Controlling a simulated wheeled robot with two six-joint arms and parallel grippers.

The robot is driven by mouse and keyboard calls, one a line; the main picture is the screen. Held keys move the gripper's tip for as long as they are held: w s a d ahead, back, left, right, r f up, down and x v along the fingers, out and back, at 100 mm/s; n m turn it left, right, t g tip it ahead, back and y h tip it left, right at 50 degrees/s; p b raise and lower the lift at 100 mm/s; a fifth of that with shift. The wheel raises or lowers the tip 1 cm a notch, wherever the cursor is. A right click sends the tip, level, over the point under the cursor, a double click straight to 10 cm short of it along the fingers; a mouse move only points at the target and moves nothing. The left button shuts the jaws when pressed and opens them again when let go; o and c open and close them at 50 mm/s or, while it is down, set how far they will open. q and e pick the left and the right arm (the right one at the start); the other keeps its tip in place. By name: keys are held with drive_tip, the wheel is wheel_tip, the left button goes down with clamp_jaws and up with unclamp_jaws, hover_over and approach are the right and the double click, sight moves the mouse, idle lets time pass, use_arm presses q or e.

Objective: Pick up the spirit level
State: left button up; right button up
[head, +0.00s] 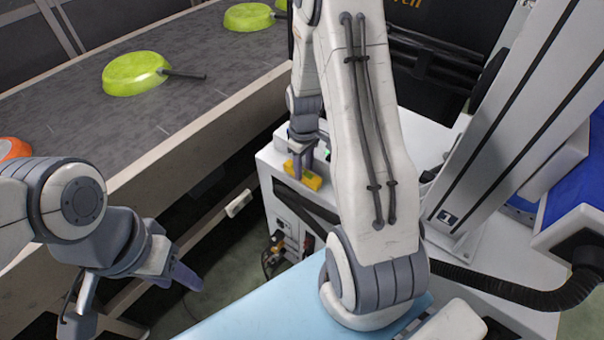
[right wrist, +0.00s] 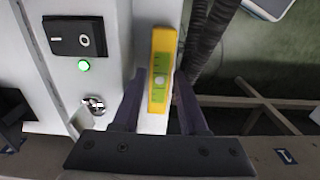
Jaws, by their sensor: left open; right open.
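The spirit level (head: 304,177) is a small yellow block with a green marked face. In the head view it sits near the front edge of the white cabinet top. In the right wrist view the spirit level (right wrist: 160,70) stands lengthwise between the two fingers of my right gripper (right wrist: 157,105). That gripper is open, with a gap visible on both sides of the level. In the head view my right gripper (head: 303,155) is just above and around the level, partly hiding it. My left gripper (head: 187,277) is open and empty at the lower left, away from the level.
The white cabinet (head: 268,160) has a black switch (right wrist: 73,37) and a green light (right wrist: 84,65). A conveyor (head: 60,115) carries green pans (head: 130,74) and an orange one (head: 14,149). A black hose (head: 520,298) runs at the right.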

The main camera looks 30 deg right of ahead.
drive_tip(key=shift+f, duration=0.55)
clamp_jaws()
drive_tip(key=shift+r, duration=0.2)
